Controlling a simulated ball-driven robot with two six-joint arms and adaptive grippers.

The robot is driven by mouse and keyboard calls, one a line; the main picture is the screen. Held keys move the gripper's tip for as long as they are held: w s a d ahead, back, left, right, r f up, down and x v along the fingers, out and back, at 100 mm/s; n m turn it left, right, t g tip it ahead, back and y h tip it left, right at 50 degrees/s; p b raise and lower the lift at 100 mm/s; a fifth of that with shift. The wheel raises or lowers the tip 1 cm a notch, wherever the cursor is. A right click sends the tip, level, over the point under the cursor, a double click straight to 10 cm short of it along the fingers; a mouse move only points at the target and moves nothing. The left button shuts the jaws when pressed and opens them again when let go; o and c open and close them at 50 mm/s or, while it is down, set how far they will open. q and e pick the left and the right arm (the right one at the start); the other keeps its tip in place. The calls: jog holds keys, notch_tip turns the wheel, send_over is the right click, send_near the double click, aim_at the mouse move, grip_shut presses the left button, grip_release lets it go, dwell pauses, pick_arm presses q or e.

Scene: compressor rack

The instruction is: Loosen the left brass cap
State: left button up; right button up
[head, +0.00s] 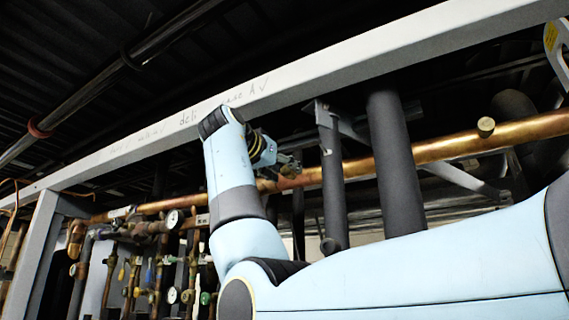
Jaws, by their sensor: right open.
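A long copper pipe (445,149) runs across the rack below a pale beam. One brass cap (486,127) sticks out of the pipe at the right, clear of my arms. The left brass cap (289,171) shows as a small brownish-gold piece at my right gripper (290,163), partly covered by the dark fingers. My right gripper is open, with its fingers at this cap. I cannot tell whether they touch it. My left gripper is not in view.
The pale beam (420,42) passes just above my right wrist. Two dark insulated pipes (393,150) (332,185) stand just right of my gripper. Gauges, valves and thin copper pipes (160,255) crowd the lower left.

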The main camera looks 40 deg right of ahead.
jog(key=shift+w+d, duration=0.1)
jog(key=shift+d, duration=0.05)
grip_shut()
dwell(0.4)
jog(key=shift+n, duration=3.4)
grip_release()
